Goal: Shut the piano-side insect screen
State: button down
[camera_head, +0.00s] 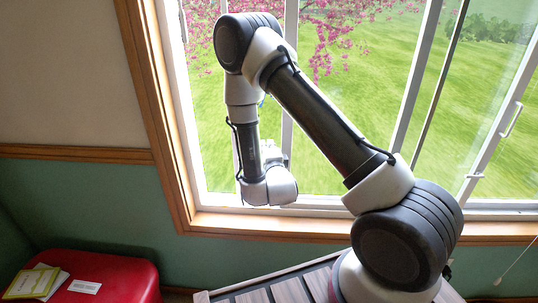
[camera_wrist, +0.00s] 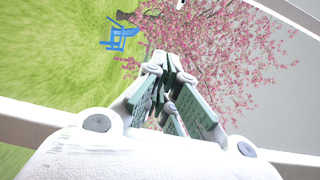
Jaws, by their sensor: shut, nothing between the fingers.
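A window with white sliding frames fills the right of the head view. A white upright frame bar (camera_head: 287,140) stands beside my gripper (camera_head: 273,156); I cannot tell whether it belongs to the insect screen. No mesh can be made out. My gripper is largely hidden by my wrist in the head view. In the wrist view my gripper (camera_wrist: 167,78) is shut and empty, its grey-green fingers close together. A white bar (camera_wrist: 28,113) crosses that view behind the gripper. Whether the fingers touch any frame cannot be told.
Two white handles (camera_head: 511,120) sit on a frame at the right. A red seat (camera_head: 100,270) with papers stands at lower left. Lawn and pink blossom (camera_wrist: 225,55) show outside, with a blue chair (camera_wrist: 120,38).

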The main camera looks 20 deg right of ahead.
jog(key=w+a, duration=0.2)
jog(key=a, duration=0.1)
jog(key=shift+w+a, duration=0.2)
jog(key=shift+a, duration=0.05)
jog(key=w+a, duration=0.5)
jog(key=a, duration=0.8)
jog(key=shift+w, duration=0.15)
